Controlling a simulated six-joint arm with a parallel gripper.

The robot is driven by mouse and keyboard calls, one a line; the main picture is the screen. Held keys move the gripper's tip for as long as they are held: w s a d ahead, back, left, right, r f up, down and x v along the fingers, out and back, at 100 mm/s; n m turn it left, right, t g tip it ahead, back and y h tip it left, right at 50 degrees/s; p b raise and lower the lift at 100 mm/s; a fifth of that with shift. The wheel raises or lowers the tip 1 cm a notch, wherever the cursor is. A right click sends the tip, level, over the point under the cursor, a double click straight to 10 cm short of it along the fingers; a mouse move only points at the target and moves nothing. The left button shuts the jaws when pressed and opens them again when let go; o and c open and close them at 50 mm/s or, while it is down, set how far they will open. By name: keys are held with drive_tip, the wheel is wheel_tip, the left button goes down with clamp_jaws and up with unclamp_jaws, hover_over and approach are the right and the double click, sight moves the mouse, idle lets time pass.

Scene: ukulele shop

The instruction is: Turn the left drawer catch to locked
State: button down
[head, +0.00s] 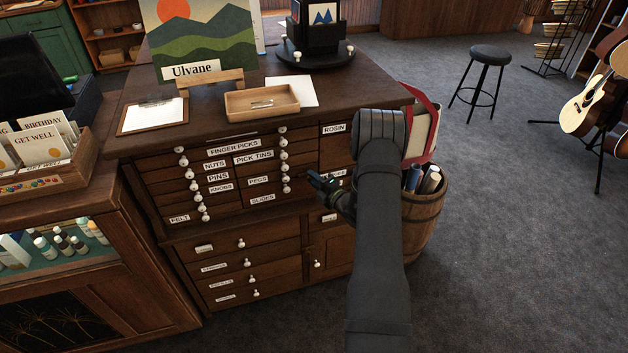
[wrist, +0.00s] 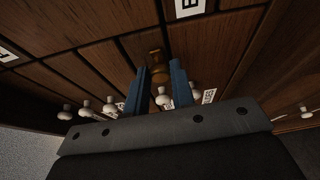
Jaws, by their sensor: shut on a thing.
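My gripper (head: 315,178) is at the front of the dark wooden drawer cabinet (head: 232,222), just right of the right-hand column of white knobs. In the wrist view its two blue fingers (wrist: 160,72) are shut on a small brass-brown piece, the drawer catch (wrist: 155,58), on the cabinet front. The catch is partly covered by the fingers, and I cannot read which way it is turned. In the head view the gripper hides it. I cannot make out a second catch.
White knobs (wrist: 109,106) stick out close to the fingers. A barrel (head: 427,215) with rolled papers stands right of the cabinet, behind my arm. A wooden tray (head: 262,112) and a clipboard (head: 153,116) lie on top. A glass-fronted counter (head: 75,268) stands left; floor at right is mostly clear.

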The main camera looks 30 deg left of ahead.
drive_tip(key=shift+s+a+r+n+t+h, duration=0.1)
drive_tip(key=shift+n+t+h, duration=0.3)
drive_tip(key=shift+n+h, duration=1.25)
drive_tip(key=shift+s+a+r+n+t+h, duration=0.1)
drive_tip(key=shift+n+t+h, duration=0.45)
drive_tip(key=shift+n, duration=2.05)
drive_tip(key=shift+r+n+t+h, duration=0.1)
drive_tip(key=shift+n+t+h, duration=0.15)
drive_tip(key=shift+n+h, duration=1.5)
drive_tip(key=shift+n+y, duration=0.55)
drive_tip(key=shift+n, duration=0.05)
drive_tip(key=c, duration=1.2)
unclamp_jaws()
drive_tip(key=shift+c, duration=0.2)
